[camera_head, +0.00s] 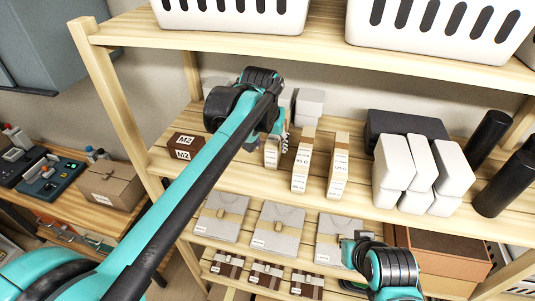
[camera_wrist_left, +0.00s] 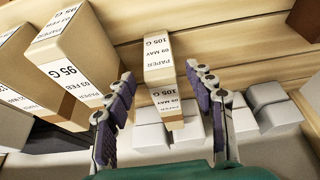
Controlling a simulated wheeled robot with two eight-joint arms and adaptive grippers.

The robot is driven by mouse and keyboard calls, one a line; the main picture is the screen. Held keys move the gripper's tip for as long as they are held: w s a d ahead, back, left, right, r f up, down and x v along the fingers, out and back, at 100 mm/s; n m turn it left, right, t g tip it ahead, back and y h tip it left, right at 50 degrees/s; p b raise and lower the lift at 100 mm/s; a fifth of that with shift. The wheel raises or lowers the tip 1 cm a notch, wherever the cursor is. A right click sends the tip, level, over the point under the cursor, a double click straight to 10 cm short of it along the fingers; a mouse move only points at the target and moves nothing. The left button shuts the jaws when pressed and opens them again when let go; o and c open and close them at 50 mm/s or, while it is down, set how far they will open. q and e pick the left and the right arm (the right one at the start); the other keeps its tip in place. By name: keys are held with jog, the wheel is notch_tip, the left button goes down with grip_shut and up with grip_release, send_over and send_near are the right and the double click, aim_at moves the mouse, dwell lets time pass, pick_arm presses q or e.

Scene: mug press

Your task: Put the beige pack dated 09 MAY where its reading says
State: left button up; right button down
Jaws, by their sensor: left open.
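The beige pack dated 09 MAY (camera_wrist_left: 160,88) stands between the open fingers of my left gripper (camera_wrist_left: 160,74) in the left wrist view. Its white label reads PAPER, 09 MAY, 105 G. In the head view this pack (camera_head: 271,157) is the leftmost of the row on the middle shelf, partly behind my left gripper (camera_head: 282,142). A gap shows between the pack and the fingers on both sides. My right gripper (camera_head: 352,250) is low at the right, in front of the lower shelves; its fingers are too unclear to read.
A similar pack reading 95 G, 03 FEB (camera_wrist_left: 78,55) stands close by in the left wrist view. Another pack (camera_head: 339,168) stands further right. Dark boxes marked M2 (camera_head: 184,153) sit at the shelf's left. White cartons (camera_head: 418,175) stand right. Flat grey packs (camera_head: 277,227) lie below.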

pick_arm(q)
jog(key=shift+n+t, duration=0.3)
jog(key=s+a, duration=0.2)
jog(key=s+a+f, duration=0.1)
jog(key=s, duration=0.2)
jog(key=s+a, duration=0.2)
jog(key=shift+s+a+f, duration=0.3)
jog(key=shift+a+f, duration=0.05)
jog(key=shift+f, duration=0.05)
jog(key=s+a+f+t, duration=0.1)
jog(key=s+a+f, duration=0.4)
jog(key=s, duration=0.2)
jog(key=s+a+f+n+t, duration=0.1)
jog(key=s+a+f, duration=0.3)
jog(key=s+f, duration=0.2)
jog(key=shift+s+a+f+n+y, duration=0.2)
jog(key=shift+s+a+n+y, duration=0.15)
jog(key=shift+s, duration=0.55)
notch_tip(320, 180, down, 30)
jog(key=b, duration=3)
jog(key=shift+r, duration=0.2)
